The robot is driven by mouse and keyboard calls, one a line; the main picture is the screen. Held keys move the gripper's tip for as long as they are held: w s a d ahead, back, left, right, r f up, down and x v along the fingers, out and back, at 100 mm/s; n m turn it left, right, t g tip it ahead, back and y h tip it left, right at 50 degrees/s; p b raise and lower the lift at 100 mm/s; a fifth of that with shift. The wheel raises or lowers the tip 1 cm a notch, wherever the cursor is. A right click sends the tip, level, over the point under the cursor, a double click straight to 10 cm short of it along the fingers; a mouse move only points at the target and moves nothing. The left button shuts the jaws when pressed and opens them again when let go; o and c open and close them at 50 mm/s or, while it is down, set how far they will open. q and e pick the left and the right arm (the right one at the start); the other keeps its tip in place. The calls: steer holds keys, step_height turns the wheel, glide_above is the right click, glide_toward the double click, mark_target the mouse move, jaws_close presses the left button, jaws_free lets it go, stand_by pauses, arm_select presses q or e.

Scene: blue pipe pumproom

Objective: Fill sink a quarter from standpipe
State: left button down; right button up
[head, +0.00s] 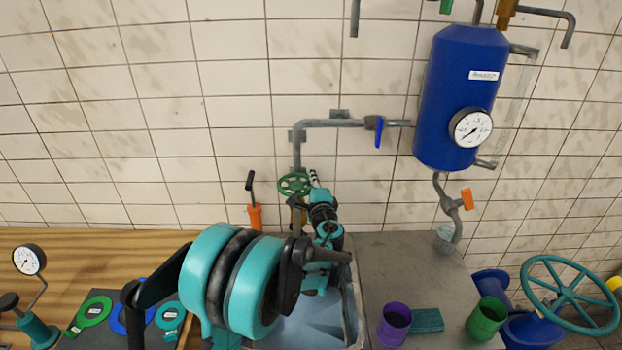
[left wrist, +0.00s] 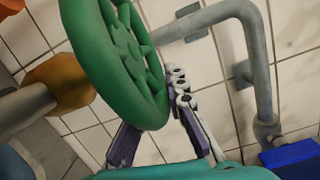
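A green handwheel (head: 294,185) sits on the brass-coloured pipe below a grey pipe (head: 297,152) on the tiled wall. My left gripper (head: 315,180) is at the wheel's right side in the head view. In the left wrist view the fingers of the left gripper (left wrist: 155,130) stand apart, one on each side of the rim of the green handwheel (left wrist: 118,50). A firm grip on the rim does not show. The sink (head: 352,305) lies below my left arm, which hides much of it; its water level cannot be told. My right gripper is out of view.
A blue tank (head: 461,95) with a gauge and a blue-handled valve (head: 378,131) hang on the wall. A purple cup (head: 395,324), a teal sponge (head: 427,320) and a green cup (head: 487,318) stand right of the sink. An orange-handled tool (head: 254,214) stands left of the wheel.

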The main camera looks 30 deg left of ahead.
arm_select(q)
steer(key=shift+w, duration=0.1)
steer(key=shift+w+a+r+n+g+y+b, duration=0.1)
steer(key=shift+a+n+g+y+b, duration=0.3)
steer(key=shift+n+g+y, duration=0.8)
steer(key=shift+a+r+n+g+y+b, duration=0.1)
steer(key=shift+a+n+g+y, duration=0.65)
steer(key=shift+g, duration=0.75)
steer(key=shift+d, duration=0.15)
steer(key=c, duration=1.6)
jaws_free()
steer(key=shift+o, duration=0.2)
steer(key=shift+f, duration=0.1)
steer(key=v, duration=1.2)
steer(key=shift+f, duration=0.2)
